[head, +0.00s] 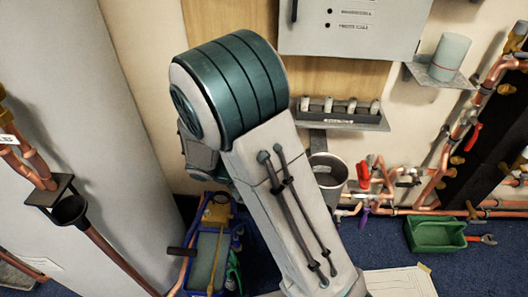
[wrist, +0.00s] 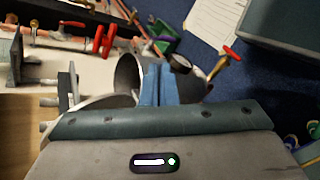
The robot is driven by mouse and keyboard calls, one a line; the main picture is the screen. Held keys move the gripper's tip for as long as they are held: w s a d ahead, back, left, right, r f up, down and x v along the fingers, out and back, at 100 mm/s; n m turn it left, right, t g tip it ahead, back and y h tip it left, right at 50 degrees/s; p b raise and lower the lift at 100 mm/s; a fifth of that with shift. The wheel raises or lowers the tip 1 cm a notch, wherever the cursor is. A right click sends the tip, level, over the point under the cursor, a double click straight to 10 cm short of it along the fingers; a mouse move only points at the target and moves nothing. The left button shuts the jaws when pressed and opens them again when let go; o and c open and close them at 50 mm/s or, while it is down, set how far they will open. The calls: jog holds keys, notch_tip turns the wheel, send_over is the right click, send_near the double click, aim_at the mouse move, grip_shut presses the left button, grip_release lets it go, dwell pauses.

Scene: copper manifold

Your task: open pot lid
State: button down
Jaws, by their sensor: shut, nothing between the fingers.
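A grey round pot (head: 334,190) stands low by the wall in the head view, partly hidden by my arm. Its upper opening looks dark. In the wrist view, the pot (wrist: 127,72) shows a dark hollow behind my gripper (wrist: 158,72). My gripper's blue fingers are together and empty, overlapping the pot in the picture; I cannot tell whether they touch it. A pale curved edge (wrist: 92,104) lies left of the fingers; I cannot tell whether it is a lid. My gripper is hidden behind my arm in the head view.
Copper pipes with red-handled valves (head: 364,178) run along the wall beside the pot. A small shelf with several fittings (head: 342,125) sticks out above it. A green tray (head: 434,235) and a blue trolley (head: 208,262) stand on the blue floor. A paper sheet (head: 400,282) lies in front.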

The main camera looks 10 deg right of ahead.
jog(key=w+a+f+n+t+h, duration=0.4)
jog(key=w+a+n+t+h, duration=0.35)
jog(key=a+t, duration=0.55)
jog(key=w+d+r, duration=0.2)
jog(key=d, duration=0.4)
jog(key=w+d+r+m, duration=0.1)
jog(key=w+d+r, duration=0.1)
jog(key=d, duration=0.4)
jog(key=shift+w+d+r+t, duration=0.15)
jog(key=shift+w+r+t, duration=0.15)
jog(key=shift+r, duration=0.2)
jog(key=shift+r, duration=0.1)
